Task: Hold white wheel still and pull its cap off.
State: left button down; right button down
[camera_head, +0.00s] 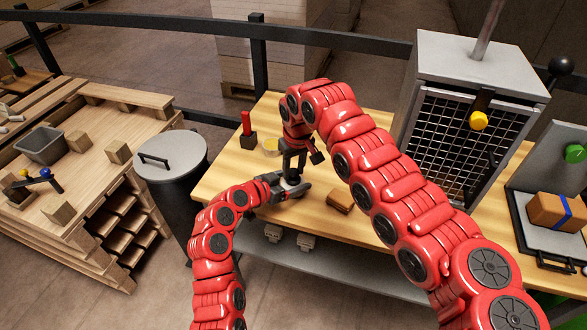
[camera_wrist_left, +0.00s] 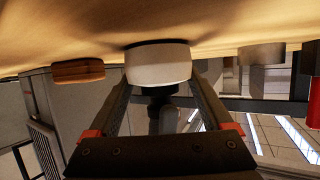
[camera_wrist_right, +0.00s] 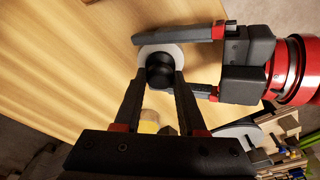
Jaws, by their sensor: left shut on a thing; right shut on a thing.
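The white wheel (camera_wrist_right: 147,52) sits on the wooden table with a round black cap (camera_wrist_right: 159,73) on its upper side. My left gripper (camera_head: 290,188) lies low at the table and is shut on the wheel's sides. The wheel shows large between its fingers in the left wrist view (camera_wrist_left: 158,66). My right gripper (camera_wrist_right: 162,76) reaches down from above and is shut on the cap, which still appears against the wheel. In the head view my right gripper (camera_head: 292,172) hides most of the wheel and cap.
A brown block (camera_head: 340,200) lies on the table to the right. A red-handled thing (camera_head: 247,130) and a pale yellow round thing (camera_head: 271,146) are behind left. A grey mesh-fronted cabinet (camera_head: 465,130) stands right. A lidded grey bin (camera_head: 172,155) stands left of the table.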

aim_at(294, 172)
jog(key=shift+r, duration=0.1)
dwell(0.6)
jog(key=shift+r, duration=1)
jog(key=shift+r, duration=2.05)
pick_arm(q)
grip_release()
